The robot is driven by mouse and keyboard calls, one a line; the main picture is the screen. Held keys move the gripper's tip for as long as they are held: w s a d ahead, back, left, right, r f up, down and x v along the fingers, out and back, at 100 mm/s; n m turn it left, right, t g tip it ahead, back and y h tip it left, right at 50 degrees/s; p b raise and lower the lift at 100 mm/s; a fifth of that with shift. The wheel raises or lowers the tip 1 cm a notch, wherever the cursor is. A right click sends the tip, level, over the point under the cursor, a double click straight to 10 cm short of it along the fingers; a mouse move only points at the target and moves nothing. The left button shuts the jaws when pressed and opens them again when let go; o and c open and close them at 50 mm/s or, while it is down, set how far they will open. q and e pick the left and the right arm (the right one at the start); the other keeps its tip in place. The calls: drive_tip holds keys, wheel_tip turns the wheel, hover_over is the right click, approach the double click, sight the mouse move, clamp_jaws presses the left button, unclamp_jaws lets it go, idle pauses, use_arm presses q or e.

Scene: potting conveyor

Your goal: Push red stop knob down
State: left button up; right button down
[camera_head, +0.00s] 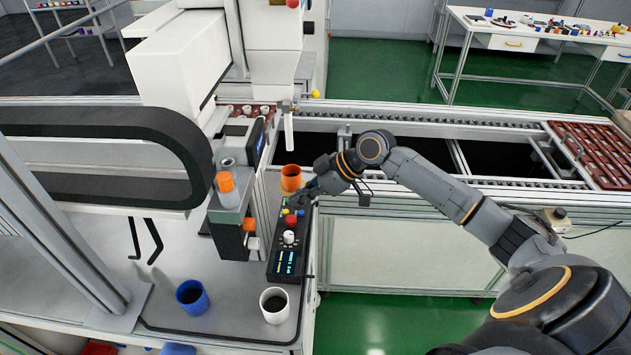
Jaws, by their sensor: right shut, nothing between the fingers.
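The red stop knob (291,221) sits on a black control box (273,267) at the right edge of the bench. A white knob (289,237) and a lit display are on the same box, nearer to me. My right gripper (298,200) is shut and empty. Its fingertips are over the far end of the box, just beyond the red knob in the picture. I cannot tell whether they touch the box. My left gripper is not in view.
An orange cup (291,171) stands just beyond my right gripper. A blue cup (192,298) and a white cup (274,306) stand at the bench front. A dispenser with an orange cap (225,182) is left of the box. The conveyor (420,122) runs behind.

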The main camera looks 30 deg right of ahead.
sight(294, 220)
drive_tip(key=f, duration=0.2)
drive_tip(key=f+p, duration=0.1)
drive_tip(key=shift+w+a+f, duration=0.2)
drive_tip(key=shift+a+f, duration=0.15)
drive_tip(key=shift+d+f, duration=0.1)
drive_tip(key=shift+f, duration=0.45)
wheel_tip(294, 220, down, 2)
drive_tip(key=shift+s+f+b, duration=0.1)
drive_tip(key=shift+b, duration=0.75)
